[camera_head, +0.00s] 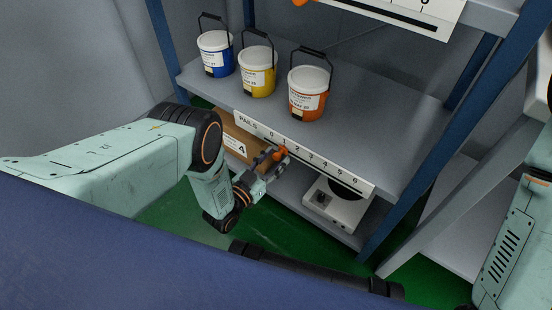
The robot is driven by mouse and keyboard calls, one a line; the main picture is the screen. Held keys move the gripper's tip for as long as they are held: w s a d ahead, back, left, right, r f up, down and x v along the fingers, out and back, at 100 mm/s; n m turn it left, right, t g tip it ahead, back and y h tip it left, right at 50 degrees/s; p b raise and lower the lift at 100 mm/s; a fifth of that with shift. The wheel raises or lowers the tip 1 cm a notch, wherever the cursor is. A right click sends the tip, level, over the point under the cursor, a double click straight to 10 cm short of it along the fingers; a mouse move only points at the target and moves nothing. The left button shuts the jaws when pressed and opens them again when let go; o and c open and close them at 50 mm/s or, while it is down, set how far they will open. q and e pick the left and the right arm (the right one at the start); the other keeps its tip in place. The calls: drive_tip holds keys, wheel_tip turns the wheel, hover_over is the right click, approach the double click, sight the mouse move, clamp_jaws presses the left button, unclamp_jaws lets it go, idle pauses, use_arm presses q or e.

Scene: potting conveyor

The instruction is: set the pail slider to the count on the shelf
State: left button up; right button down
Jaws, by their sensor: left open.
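Three lidded pails stand on the shelf (375,125): a blue pail (215,59), a yellow pail (257,80) and an orange pail (307,103). The white pail scale (320,168) on the shelf's front edge reads "PAILS" and runs from 0 to 6. Its orange slider (280,152) sits near the 1; the exact mark is hard to tell behind my fingers. My left gripper (275,161) is open at the slider, its fingertips close around the knob. I cannot tell whether they touch it. My right gripper is out of view.
Below the shelf are a cardboard box (233,144) labelled 4 and a white device (333,211) with a dark round top. Another scale (400,15) is on the shelf above. Blue posts (412,190) frame the shelf. The shelf's right part is bare.

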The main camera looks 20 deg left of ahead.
use_arm(q)
drive_tip(key=shift+x, duration=0.8)
drive_tip(key=shift+c, duration=0.6)
clamp_jaws()
